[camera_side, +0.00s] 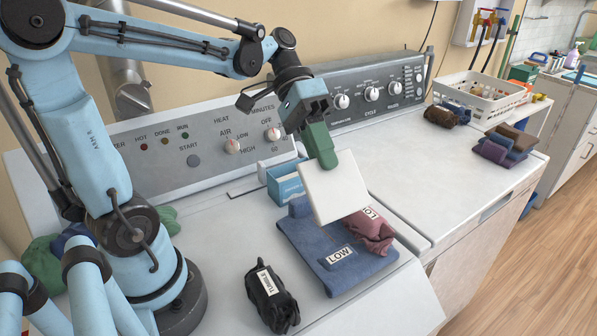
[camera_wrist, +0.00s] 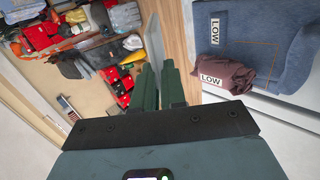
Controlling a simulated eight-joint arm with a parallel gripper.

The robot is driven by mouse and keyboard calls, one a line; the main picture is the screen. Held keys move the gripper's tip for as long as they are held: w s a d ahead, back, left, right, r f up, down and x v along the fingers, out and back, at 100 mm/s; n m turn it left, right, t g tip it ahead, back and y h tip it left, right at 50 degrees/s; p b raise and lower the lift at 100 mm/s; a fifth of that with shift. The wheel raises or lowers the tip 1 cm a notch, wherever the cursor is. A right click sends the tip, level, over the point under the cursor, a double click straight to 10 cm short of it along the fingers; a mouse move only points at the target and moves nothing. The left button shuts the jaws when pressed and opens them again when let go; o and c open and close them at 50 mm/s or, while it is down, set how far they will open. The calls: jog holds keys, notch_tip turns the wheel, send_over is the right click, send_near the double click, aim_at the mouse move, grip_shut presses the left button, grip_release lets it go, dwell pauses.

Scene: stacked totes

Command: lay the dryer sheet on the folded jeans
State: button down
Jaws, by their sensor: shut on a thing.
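The dryer sheet (camera_side: 335,192) is a flat white square. My gripper (camera_side: 326,160), with green fingers, is shut on its upper edge and holds it tilted above the jeans. In the wrist view the fingers (camera_wrist: 160,82) are close together, and the sheet (camera_wrist: 155,42) shows nearly edge-on between them. The folded jeans (camera_side: 310,250) are a blue denim stack with a LOW label, lying on the white machine top. They also show at the upper right of the wrist view (camera_wrist: 262,40). The sheet hides part of the jeans in the side view.
A maroon bundle (camera_side: 373,236) labelled LOW lies at the jeans' right edge. A black bundle (camera_side: 272,300) lies in front left. A light blue box (camera_side: 286,182) stands behind the jeans. Dark folded clothes (camera_side: 505,145) and a white basket (camera_side: 480,92) sit farther right; the right machine top between is clear.

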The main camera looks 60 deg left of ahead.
jog(key=shift+f, duration=1.5)
send_over(317, 241)
jog(key=shift+h, duration=0.3)
jog(key=shift+d+f, duration=0.1)
jog(key=shift+f, duration=4.8)
jog(key=c, duration=1.4)
grip_release()
jog(key=shift+o, duration=0.2)
jog(key=v, duration=0.8)
